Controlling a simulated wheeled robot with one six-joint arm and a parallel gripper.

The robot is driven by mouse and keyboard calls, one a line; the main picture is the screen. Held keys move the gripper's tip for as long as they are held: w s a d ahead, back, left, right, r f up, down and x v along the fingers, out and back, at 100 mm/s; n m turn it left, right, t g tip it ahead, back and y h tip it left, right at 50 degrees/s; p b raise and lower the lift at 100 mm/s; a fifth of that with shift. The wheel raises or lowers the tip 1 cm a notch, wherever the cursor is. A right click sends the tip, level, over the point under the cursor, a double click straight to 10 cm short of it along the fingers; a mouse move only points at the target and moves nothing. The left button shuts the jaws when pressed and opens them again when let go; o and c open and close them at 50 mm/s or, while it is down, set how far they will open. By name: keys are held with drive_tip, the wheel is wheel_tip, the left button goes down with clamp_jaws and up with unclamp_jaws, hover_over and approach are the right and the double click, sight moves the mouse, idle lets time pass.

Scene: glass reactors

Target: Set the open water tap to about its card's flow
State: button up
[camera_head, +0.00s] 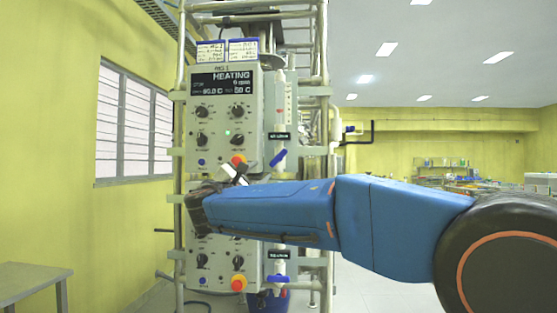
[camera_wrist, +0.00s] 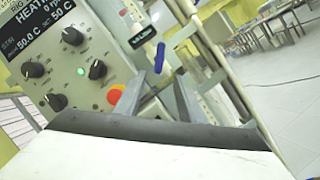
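The upper water tap has a blue lever (camera_head: 278,157), tilted diagonally below a black label. It also shows in the wrist view (camera_wrist: 159,57), just beyond my fingertips. A clear flow tube (camera_head: 281,108) with a small red mark stands above it. A lower tap has a blue lever (camera_head: 278,279) lying level. Two cards (camera_head: 242,50) hang at the top of the rack; their writing is too small to read. My gripper (camera_wrist: 160,82) is open and empty, its fingers apart, below the upper lever and not touching it. In the head view my gripper (camera_head: 232,173) is partly hidden by my arm.
A grey control box (camera_head: 222,120) with a HEATING display, black knobs and a red-yellow button (camera_head: 238,160) is left of the tap. A second box (camera_head: 221,262) is below. Metal rack pipes (camera_head: 325,150) stand close on the right. The floor farther right is open.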

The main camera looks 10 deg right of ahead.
sight(277, 159)
drive_tip(key=x, duration=1.7)
drive_tip(key=shift+w+d, duration=0.1)
